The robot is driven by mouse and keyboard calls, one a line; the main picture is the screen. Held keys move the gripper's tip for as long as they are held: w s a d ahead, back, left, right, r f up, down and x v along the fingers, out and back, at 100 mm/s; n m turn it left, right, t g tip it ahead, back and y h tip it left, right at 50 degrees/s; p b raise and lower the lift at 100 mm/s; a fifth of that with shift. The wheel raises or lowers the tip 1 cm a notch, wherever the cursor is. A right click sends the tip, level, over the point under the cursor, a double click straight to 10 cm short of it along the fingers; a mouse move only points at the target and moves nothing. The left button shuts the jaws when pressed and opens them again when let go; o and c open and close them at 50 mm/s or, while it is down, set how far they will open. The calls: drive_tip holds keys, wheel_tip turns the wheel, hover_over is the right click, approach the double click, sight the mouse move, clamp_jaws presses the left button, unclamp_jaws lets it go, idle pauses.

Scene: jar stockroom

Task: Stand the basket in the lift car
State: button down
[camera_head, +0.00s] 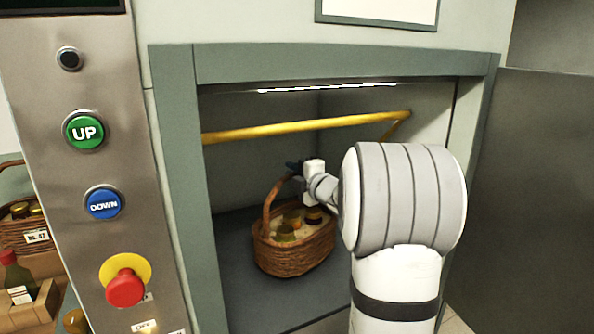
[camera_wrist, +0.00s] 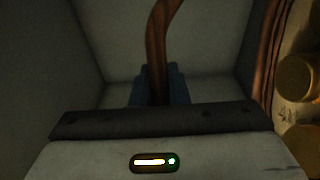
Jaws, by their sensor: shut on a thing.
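The brown wicker basket (camera_head: 290,259) is inside the lift car (camera_head: 240,285), with several jars in it. It is over the grey car floor; I cannot tell for sure whether its base touches the floor. My gripper (camera_head: 297,170) is shut on the basket's arched handle, at its upper right. In the wrist view the handle (camera_wrist: 158,50) runs between the blue fingertips (camera_wrist: 160,86), and the basket's rim and jars show at the right edge. My arm reaches in through the open front and hides the car's right part.
The green frame (camera_head: 180,190) borders the opening, with an open grey door (camera_head: 535,190) at right. Left is a panel with UP (camera_head: 84,131), DOWN (camera_head: 104,203) and a red stop button (camera_head: 125,288).

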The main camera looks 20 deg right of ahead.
drive_tip(key=shift+s+f, duration=0.1)
drive_tip(key=shift+f, duration=1.25)
drive_tip(key=c, duration=1.9)
unclamp_jaws()
drive_tip(key=shift+f, duration=0.2)
drive_tip(key=o, duration=0.5)
drive_tip(key=shift+r, duration=0.1)
